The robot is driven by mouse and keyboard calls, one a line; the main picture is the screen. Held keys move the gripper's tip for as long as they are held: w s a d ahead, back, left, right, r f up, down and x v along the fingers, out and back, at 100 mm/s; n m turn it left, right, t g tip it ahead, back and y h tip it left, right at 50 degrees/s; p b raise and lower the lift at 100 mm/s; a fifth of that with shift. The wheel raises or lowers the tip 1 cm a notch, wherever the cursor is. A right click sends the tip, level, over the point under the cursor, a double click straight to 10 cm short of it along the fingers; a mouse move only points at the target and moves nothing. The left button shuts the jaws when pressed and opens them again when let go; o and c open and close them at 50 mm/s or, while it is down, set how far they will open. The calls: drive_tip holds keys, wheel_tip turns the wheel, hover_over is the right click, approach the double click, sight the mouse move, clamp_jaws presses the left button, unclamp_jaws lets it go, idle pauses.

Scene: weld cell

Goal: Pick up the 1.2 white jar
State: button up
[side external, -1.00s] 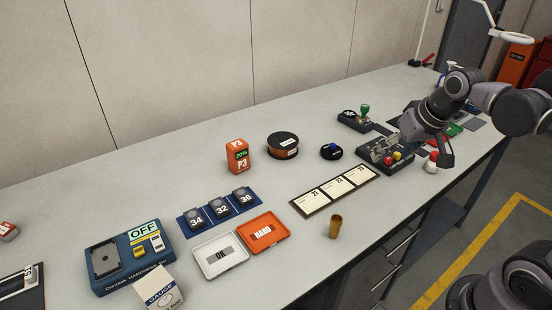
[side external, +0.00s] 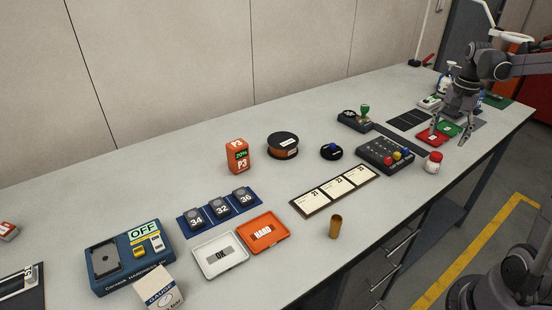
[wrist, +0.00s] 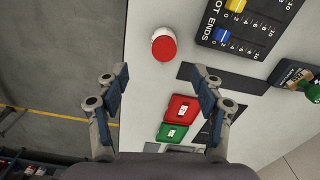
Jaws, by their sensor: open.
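A small white jar with a red lid (side external: 432,168) stands upright near the front edge of the table, right of the black slider panel. Its label is too small to read. In the wrist view the jar (wrist: 163,46) shows from above, its red lid ahead of the fingertips and between their lines. My gripper (side external: 449,139) is open and empty, pointing down above the red and green trays, beyond the jar. It also shows in the wrist view (wrist: 160,72), with the fingers wide apart and not touching the jar.
The black slider panel (side external: 375,160) with red, yellow and blue knobs is close beside the jar. Red (wrist: 178,109) and green (wrist: 173,132) trays lie below my gripper. A spray bottle (side external: 445,82) stands behind. Bare table lies in front of the slider panel.

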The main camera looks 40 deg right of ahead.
sight(437, 155)
drive_tip(key=shift+w+a+f, duration=0.1)
drive_tip(key=shift+w+f, duration=0.05)
drive_tip(key=shift+f, duration=2.2)
drive_tip(key=shift+w+a+f, duration=0.1)
drive_tip(key=shift+w+f, duration=0.05)
drive_tip(key=shift+f, duration=2.15)
drive_tip(key=c, duration=1.3)
